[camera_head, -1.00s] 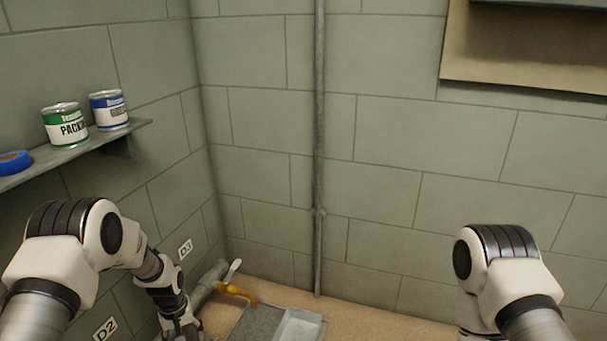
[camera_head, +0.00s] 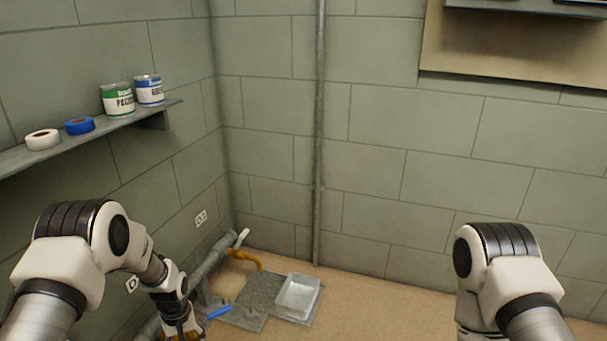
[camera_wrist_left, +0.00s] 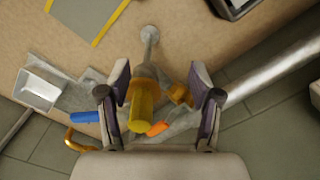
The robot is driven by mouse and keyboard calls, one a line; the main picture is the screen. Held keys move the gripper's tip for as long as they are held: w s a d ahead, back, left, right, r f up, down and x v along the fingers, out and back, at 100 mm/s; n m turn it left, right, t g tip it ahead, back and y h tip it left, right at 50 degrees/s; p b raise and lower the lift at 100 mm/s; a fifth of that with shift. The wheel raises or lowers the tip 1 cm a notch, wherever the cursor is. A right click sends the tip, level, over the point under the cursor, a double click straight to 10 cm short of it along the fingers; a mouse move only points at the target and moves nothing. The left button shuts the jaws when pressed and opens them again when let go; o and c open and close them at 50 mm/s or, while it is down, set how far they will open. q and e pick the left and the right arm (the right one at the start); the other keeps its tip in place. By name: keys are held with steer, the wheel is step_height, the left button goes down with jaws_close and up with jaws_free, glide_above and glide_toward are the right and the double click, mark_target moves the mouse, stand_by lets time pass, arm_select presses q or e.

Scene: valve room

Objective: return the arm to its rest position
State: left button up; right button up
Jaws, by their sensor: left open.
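My left arm (camera_head: 85,250) is bent at the left of the head view, its forearm pointing down. Its gripper is largely cut off by the bottom edge there. In the left wrist view my left gripper (camera_wrist_left: 160,70) is open, its two fingers apart. A yellow cylindrical piece (camera_wrist_left: 143,108) shows between the fingers, in line with a grey post; I cannot tell whether a finger touches it. My right arm (camera_head: 500,265) is bent at the lower right; its gripper is out of view.
A pale tray (camera_head: 298,292) sits on the floor. A shelf (camera_head: 100,139) holds cans and tape rolls. Floor right of the tray is clear.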

arm_select(q)
steer(key=s+d+f+g+p, duration=0.1)
steer(key=s+f, duration=0.1)
steer(key=s, duration=0.8)
steer(key=s+d+f+g+p, duration=0.1)
steer(key=s+d+f+g, duration=0.15)
steer(key=s, duration=0.65)
steer(key=s+r+m+t, duration=0.1)
steer(key=s+r+m, duration=0.1)
steer(key=s, duration=0.6)
steer(key=s+r+m+t, duration=0.2)
steer(key=s, duration=0.5)
step_height(320, 180, up, 38)
steer(key=w+p, duration=0.2)
steer(key=p, duration=3.6)
steer(key=shift+d+t+p, duration=0.25)
steer(key=shift+t+p, duration=0.1)
steer(key=shift+t, duration=0.1)
